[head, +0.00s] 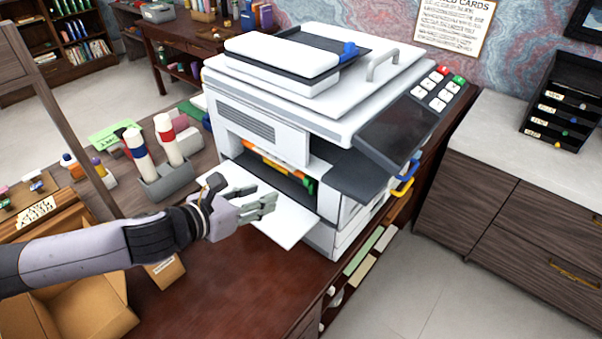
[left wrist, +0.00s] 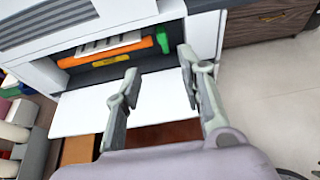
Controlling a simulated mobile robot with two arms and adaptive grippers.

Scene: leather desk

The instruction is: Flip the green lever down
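A white printer (head: 290,110) stands on the leather desk with its front flap (head: 285,222) folded down. Inside the opening is an orange roller (head: 268,160) with a green lever (head: 309,186) at its right end. In the left wrist view the green lever (left wrist: 162,41) shows at the right end of the orange roller (left wrist: 110,50), beyond the fingertips and partly close to the right finger. My left gripper (head: 272,202) is over the open flap, in front of the opening, with its fingers apart and nothing between them (left wrist: 158,75). My right gripper is not in view.
Markers in a grey holder (head: 168,182) stand left of the printer, and a cardboard box (head: 85,305) is at the lower left. Blue and yellow handles (head: 404,184) stick out at the printer's right side.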

